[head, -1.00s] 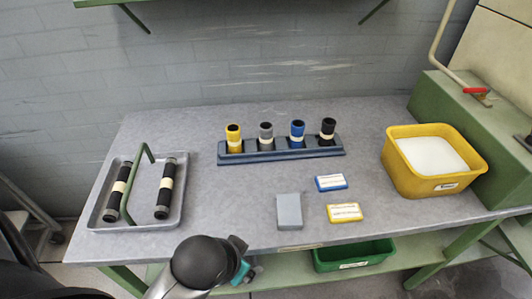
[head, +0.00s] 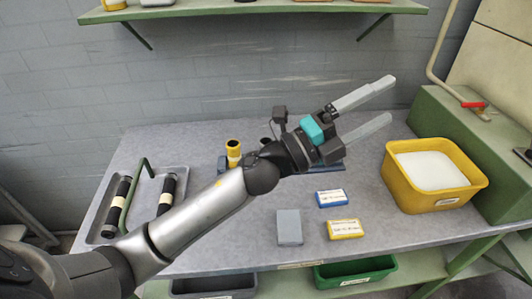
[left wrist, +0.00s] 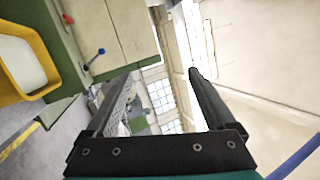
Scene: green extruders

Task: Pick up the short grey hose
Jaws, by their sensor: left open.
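The short grey hose is almost wholly hidden behind my left wrist in the head view; at most a dark rim shows there. The blue-grey rack (head: 222,163) shows only in parts. A yellow hose (head: 233,149) stands upright at its left end; the blue and black hoses are hidden. My left gripper (head: 390,100) is open and empty, raised above the table and pointing right, apart from the rack. Its two fingers also show spread in the left wrist view (left wrist: 160,76), with nothing between them. My right gripper is not in view.
A yellow bin (head: 397,185) with white contents stands at the right. A grey tray (head: 97,220) with black hoses and a green handle is at the left. A grey block (head: 290,227), a blue box (head: 331,198) and a yellow box (head: 345,229) lie in front. A shelf (head: 250,11) hangs above.

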